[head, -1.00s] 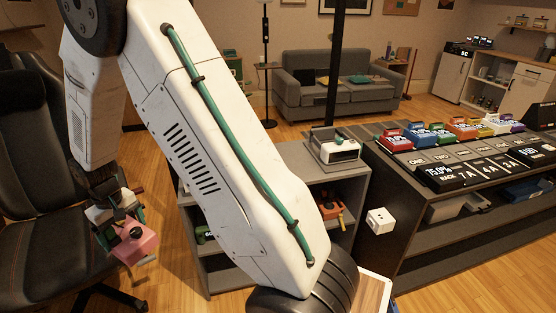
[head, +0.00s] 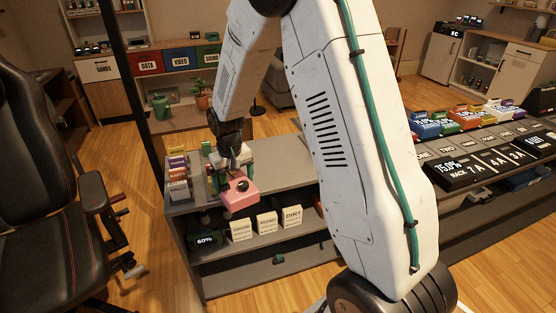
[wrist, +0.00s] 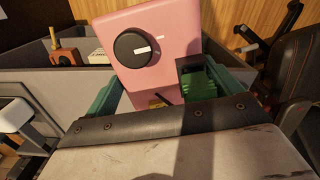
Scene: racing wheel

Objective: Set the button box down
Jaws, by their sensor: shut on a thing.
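The button box looks like a pink box (head: 240,196) with a round black knob. My gripper (head: 234,170) is shut on it and holds it by the shelf unit's grey top (head: 285,172) in the head view. I cannot tell whether the box touches the top. In the wrist view the pink box (wrist: 185,42) sits between the teal fingers of my gripper (wrist: 168,92), its knob facing the camera. Its lower end is partly hidden by my gripper.
Several small coloured boxes (head: 177,175) stand at the top's left end. Labelled white boxes (head: 266,222) and a 60% box (head: 205,239) are on the shelf below. A black chair (head: 40,190) stands left. The top right of the pink box looks clear.

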